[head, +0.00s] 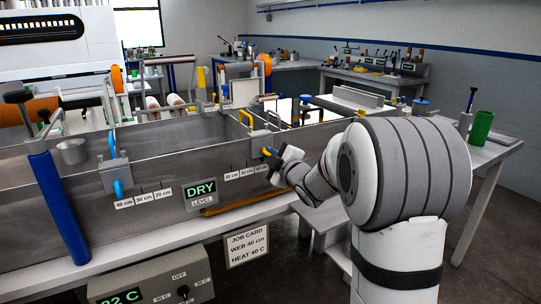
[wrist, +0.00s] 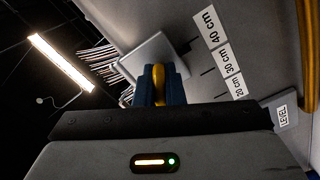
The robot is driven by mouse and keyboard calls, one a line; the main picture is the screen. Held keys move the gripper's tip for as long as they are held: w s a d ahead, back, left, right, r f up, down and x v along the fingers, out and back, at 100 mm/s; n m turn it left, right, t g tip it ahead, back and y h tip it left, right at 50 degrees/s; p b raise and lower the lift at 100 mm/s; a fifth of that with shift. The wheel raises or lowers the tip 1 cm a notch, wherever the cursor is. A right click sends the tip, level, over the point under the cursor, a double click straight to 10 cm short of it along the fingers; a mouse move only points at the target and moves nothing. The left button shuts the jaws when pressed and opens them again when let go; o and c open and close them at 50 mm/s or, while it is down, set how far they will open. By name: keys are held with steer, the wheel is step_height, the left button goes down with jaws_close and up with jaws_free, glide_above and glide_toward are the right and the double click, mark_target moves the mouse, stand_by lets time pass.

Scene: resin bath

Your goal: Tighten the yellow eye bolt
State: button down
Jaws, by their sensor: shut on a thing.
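The yellow eye bolt (head: 266,151) sits low on a grey bracket (head: 259,140) at the right part of the bath's front wall. In the wrist view the yellow bolt (wrist: 158,84) stands between the two blue fingers of my gripper (wrist: 158,88), with the bracket (wrist: 150,57) behind it. My gripper (head: 271,157) is shut on the yellow eye bolt in the head view. The fingers hide part of the bolt, so I cannot see its thread.
A second bracket (head: 115,176) with a blue bolt (head: 118,189) is on the left of the wall. Depth marks (wrist: 225,53) lie beside the yellow bolt's bracket. A green cup (head: 481,127) stands on the right table.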

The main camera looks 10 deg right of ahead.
steer(key=shift+d, duration=0.1)
steer(key=shift+m, duration=0.4)
steer(key=m, duration=0.4)
steer(key=shift+m+p, duration=0.35)
steer(key=shift+m, duration=0.05)
steer(key=m+p, duration=0.1)
steer(key=m, duration=0.3)
steer(key=shift+m, duration=0.4)
steer(key=c, duration=1.5)
jaws_free()
steer(key=shift+f, duration=0.1)
steer(key=shift+c, duration=0.2)
